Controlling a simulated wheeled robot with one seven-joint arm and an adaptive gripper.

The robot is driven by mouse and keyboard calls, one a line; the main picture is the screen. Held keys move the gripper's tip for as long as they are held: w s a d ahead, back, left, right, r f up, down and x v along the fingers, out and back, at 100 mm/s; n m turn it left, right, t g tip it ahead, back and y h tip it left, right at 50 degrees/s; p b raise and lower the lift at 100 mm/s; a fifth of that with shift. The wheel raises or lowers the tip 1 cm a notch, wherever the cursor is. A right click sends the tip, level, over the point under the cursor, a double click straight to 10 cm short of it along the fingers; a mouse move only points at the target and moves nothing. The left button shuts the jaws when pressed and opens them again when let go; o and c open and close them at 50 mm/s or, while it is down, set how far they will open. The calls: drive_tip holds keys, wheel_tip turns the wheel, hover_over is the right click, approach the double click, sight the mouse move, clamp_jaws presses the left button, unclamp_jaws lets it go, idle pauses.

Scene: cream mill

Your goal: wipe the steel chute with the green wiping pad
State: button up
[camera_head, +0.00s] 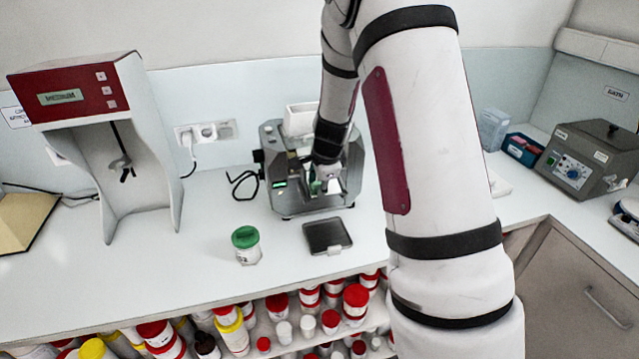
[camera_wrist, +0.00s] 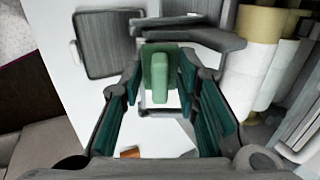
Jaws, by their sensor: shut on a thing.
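My gripper (camera_wrist: 160,82) is shut on the green wiping pad (camera_wrist: 160,70), which sits between its teal-lined fingers in the wrist view. In the head view, my gripper (camera_head: 325,186) is down at the front of the grey mill (camera_head: 284,190), with a bit of green showing at its fingers. A grey shelf-like part (camera_wrist: 205,35) lies just beyond the pad in the wrist view; it may be the steel chute. My arm and gripper hide much of the mill's front, and I cannot tell whether the pad touches the chute.
A dark flat tray (camera_head: 327,236) lies in front of the mill. A green-lidded jar (camera_head: 246,245) stands to its left. A red-topped stand (camera_head: 95,100) is at the left, and a grey control box (camera_head: 585,155) at the right. Cream rollers (camera_wrist: 260,70) are beside my gripper.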

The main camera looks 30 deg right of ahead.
drive_tip(key=shift+w+f, duration=0.15)
drive_tip(key=shift+f, duration=0.2)
drive_tip(key=shift+w, duration=0.1)
drive_tip(key=shift+w+d+r+b, duration=0.2)
drive_tip(key=shift+w+r+b, duration=0.2)
drive_tip(key=shift+w, duration=0.3)
drive_tip(key=shift+w+d+r+b, duration=0.3)
drive_tip(key=shift+w+b, duration=0.15)
drive_tip(key=shift+w, duration=0.2)
drive_tip(key=shift+w+d+r+b, duration=0.15)
drive_tip(key=shift+w+r+b, duration=0.25)
drive_tip(key=shift+w, duration=0.3)
drive_tip(key=shift+s+a+f+p, duration=0.15)
drive_tip(key=shift+s+f+p, duration=0.05)
drive_tip(key=shift+s, duration=0.35)
drive_tip(key=shift+s+a+f+p, duration=0.15)
drive_tip(key=shift+s+p, duration=0.05)
drive_tip(key=shift+s, duration=0.3)
drive_tip(key=shift+s+a+f+p, duration=0.2)
drive_tip(key=shift+s+f, duration=0.15)
drive_tip(key=shift+s, duration=0.25)
drive_tip(key=shift+s+a+f+p, duration=0.15)
drive_tip(key=shift+s+f, duration=0.2)
drive_tip(key=shift+s, duration=0.2)
wheel_tip(320, 180, up, 8)
drive_tip(key=s+p, duration=0.1)
drive_tip(key=p, duration=0.1)
drive_tip(key=shift+a+f, duration=0.15)
